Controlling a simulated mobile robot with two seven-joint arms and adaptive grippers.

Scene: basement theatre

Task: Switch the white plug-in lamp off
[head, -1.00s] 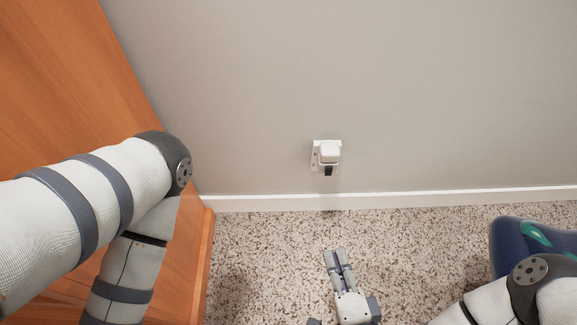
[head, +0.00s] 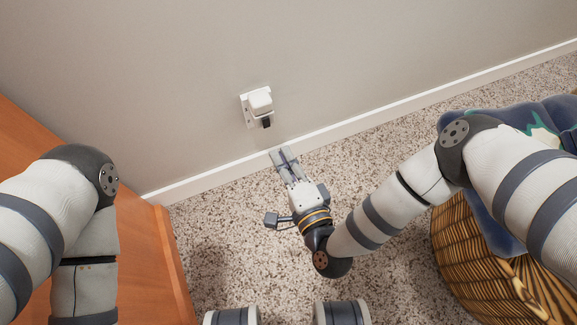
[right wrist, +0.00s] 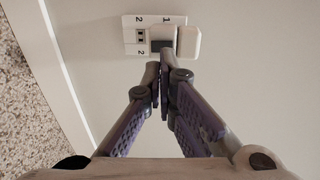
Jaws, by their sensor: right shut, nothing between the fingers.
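The white plug-in lamp (head: 260,100) sits in a white outlet plate (head: 244,108) low on the grey wall. A small dark part (head: 266,123) shows at its lower side. In the right wrist view the lamp's white body (right wrist: 188,42) and dark part (right wrist: 161,45) show on the plate (right wrist: 134,34). My right gripper (head: 282,153) is shut and empty, its fingers pointing up at the lamp from below. In the right wrist view its fingertips (right wrist: 159,66) appear just short of the dark part; I cannot tell whether they touch. My left gripper is out of view.
A white baseboard (head: 225,173) runs below the lamp above speckled carpet (head: 230,225). An orange wooden cabinet (head: 165,262) stands at the left. A wicker basket (head: 465,262) and a blue patterned cushion (head: 510,112) are at the right.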

